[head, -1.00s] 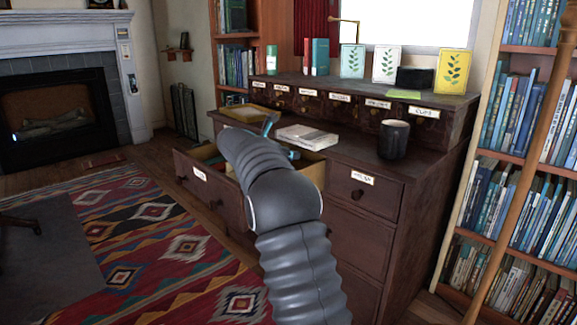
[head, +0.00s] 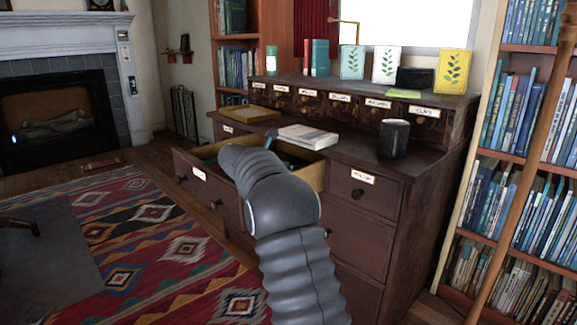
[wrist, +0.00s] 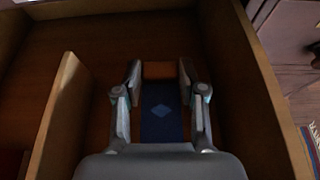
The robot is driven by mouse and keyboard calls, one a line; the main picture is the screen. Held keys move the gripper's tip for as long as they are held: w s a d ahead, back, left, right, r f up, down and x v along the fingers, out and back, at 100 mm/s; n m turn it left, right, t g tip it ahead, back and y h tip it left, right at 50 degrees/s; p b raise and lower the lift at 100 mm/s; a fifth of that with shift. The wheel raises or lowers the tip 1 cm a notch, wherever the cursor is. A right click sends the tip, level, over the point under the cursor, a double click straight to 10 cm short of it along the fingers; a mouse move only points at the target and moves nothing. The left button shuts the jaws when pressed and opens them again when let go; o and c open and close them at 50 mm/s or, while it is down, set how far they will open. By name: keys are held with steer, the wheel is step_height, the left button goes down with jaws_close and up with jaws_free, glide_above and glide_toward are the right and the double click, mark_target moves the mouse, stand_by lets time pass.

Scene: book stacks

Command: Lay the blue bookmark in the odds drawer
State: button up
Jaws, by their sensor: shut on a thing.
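The blue bookmark (wrist: 162,118), dark with a lighter diamond, shows in the wrist view between the fingers of my gripper (wrist: 160,88). My gripper is shut on it. They are inside an open wooden drawer (wrist: 262,95), between its right side wall and a low divider (wrist: 62,115). I cannot tell whether the bookmark touches the drawer floor. In the head view the pulled-out drawer (head: 216,190) is at the left of the dark cabinet; its label is too small to read. My arm hides the gripper and bookmark there.
The cabinet top (head: 352,152) holds a white book (head: 308,137), a yellow book (head: 250,114) and a dark mug (head: 393,138). Small labelled drawers line its back. A patterned rug (head: 150,235) lies in front, and a bookcase (head: 520,150) stands at right.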

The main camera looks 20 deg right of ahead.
steer(key=shift+f, duration=0.15)
steer(key=o, duration=0.8)
steer(key=shift+c, duration=0.2)
steer(key=shift+r, duration=0.2)
steer(key=v, duration=0.3)
steer(key=p+v, duration=0.1)
steer(key=v, duration=0.7)
steer(key=shift+w+d+r, duration=0.1)
steer(key=shift+d+r, duration=0.1)
steer(key=shift+r, duration=0.15)
steer(key=shift+s+a+r, duration=0.2)
steer(key=shift+s+a, duration=0.05)
steer(key=shift+a, duration=0.4)
steer(key=shift+s, duration=0.1)
